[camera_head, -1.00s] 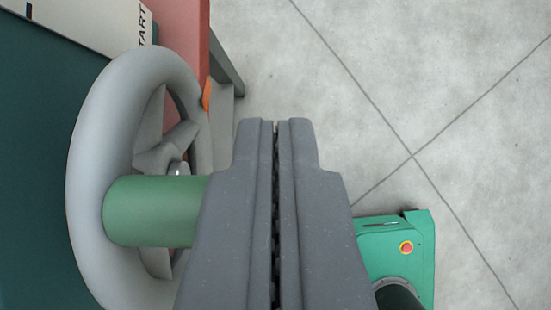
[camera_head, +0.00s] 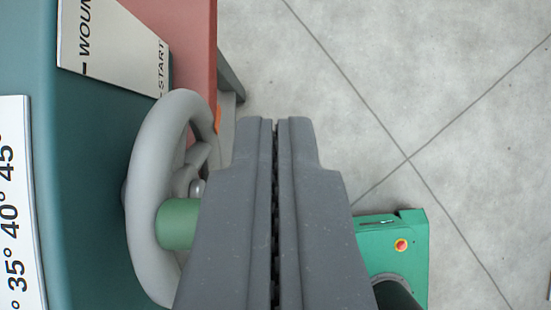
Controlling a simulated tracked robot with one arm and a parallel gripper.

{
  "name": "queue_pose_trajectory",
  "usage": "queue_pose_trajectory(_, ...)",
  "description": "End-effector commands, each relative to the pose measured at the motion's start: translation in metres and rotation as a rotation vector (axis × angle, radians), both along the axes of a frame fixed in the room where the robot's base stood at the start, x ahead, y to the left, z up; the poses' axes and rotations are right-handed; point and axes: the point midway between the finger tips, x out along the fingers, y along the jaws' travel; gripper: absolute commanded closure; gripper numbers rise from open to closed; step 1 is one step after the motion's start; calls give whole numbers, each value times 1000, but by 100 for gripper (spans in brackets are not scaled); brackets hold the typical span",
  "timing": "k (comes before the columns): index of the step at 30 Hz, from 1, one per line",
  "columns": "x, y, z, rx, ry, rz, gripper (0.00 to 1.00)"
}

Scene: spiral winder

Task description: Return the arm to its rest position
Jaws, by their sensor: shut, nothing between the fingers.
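My gripper (camera_head: 275,125) points up the picture in the middle of the camera view, with its two grey fingers shut against each other and nothing between them. A grey handwheel (camera_head: 147,190) is to its left, on the dark teal machine body. The wheel's green handle (camera_head: 178,223) sticks out toward my gripper, and its right end is hidden behind the fingers. I cannot tell whether the fingers touch the handle.
A plate marked "WOUN" and "START" (camera_head: 115,50) and a white angle scale (camera_head: 18,200) are on the teal machine (camera_head: 90,130). A red panel (camera_head: 195,50) borders it. My green base (camera_head: 380,240) shows at lower right. Grey tiled floor (camera_head: 470,90) is open on the right.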

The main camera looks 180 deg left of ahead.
Motion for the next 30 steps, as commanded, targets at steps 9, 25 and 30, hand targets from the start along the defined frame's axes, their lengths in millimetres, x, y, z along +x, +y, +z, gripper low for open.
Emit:
queue_pose_trajectory(9,-34,2,46,0,-1,-1,100)
queue_pose_trajectory(25,-12,-80,157,58,-147,6,100)
queue_pose_trajectory(30,-10,-153,241,78,-290,22,100)
